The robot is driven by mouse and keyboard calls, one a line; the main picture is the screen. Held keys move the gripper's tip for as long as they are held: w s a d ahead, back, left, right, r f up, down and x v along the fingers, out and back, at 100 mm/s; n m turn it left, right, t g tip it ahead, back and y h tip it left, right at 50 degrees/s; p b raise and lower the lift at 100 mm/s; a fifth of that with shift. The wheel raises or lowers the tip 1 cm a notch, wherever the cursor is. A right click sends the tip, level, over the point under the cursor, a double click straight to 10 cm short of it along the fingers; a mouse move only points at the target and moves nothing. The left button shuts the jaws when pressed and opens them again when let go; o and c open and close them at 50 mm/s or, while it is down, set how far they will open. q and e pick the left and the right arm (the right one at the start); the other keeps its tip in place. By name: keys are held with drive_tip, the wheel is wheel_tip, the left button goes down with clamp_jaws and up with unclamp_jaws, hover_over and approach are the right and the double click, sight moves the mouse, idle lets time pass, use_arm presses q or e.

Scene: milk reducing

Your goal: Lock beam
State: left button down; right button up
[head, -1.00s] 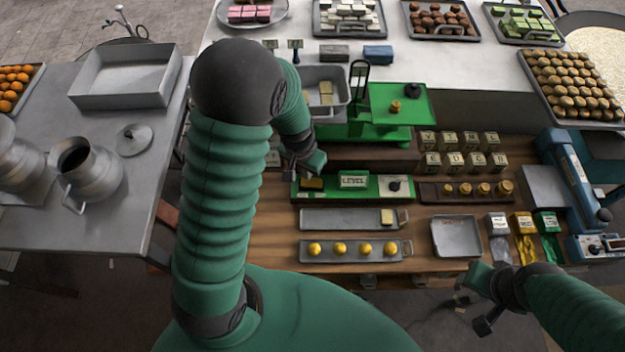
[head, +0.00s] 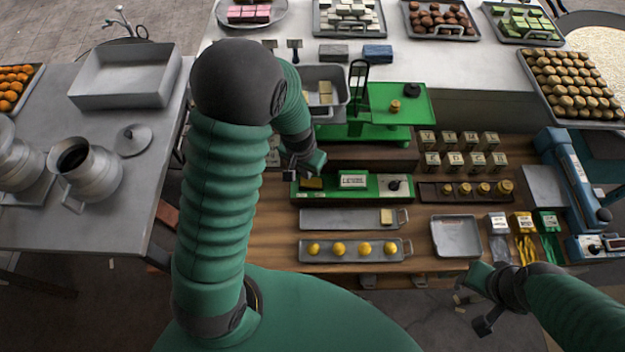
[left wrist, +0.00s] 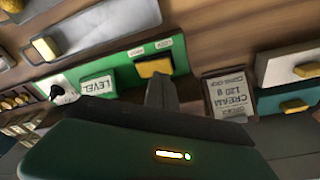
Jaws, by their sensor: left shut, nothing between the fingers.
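A green balance base carries a green panel (head: 331,187) with a yellow block-like catch (head: 311,184), a LEVEL plate (head: 353,181) and a black knob (head: 394,185). The left wrist view shows the yellow catch (left wrist: 154,68) below two small labels, beside the LEVEL plate (left wrist: 98,86). My left gripper (head: 300,173) is shut and empty at the panel's left end. Its dark fingertip (left wrist: 161,88) ends right at the catch; I cannot tell whether they touch. My right gripper (head: 480,300) is at the table's front edge, apart from the panel; its jaw state is unclear.
A tray with several yellow balls (head: 355,251) and a long tray (head: 345,219) lie in front of the panel. Weights (head: 465,189) stand to its right. The green balance (head: 375,120) rises behind. A CREAM card (left wrist: 229,96) lies near my left gripper.

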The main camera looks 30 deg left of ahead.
sight(307, 181)
use_arm(q)
drive_tip(key=shift+f+b, duration=1.05)
drive_tip(key=shift+f, duration=0.25)
idle(0.4)
drive_tip(key=shift+r, duration=0.1)
wheel_tip(307, 181, up, 7)
drive_tip(key=p, duration=0.6)
drive_tip(key=s+d+f+b, duration=0.4)
drive_tip(key=s+d+b, duration=0.3)
drive_tip(key=b, duration=0.5)
drive_tip(key=shift+s+d+f+t, duration=0.25)
drive_tip(key=shift+s+t, duration=0.15)
drive_tip(key=shift+s, duration=0.65)
drive_tip(key=shift+s+r, duration=0.1)
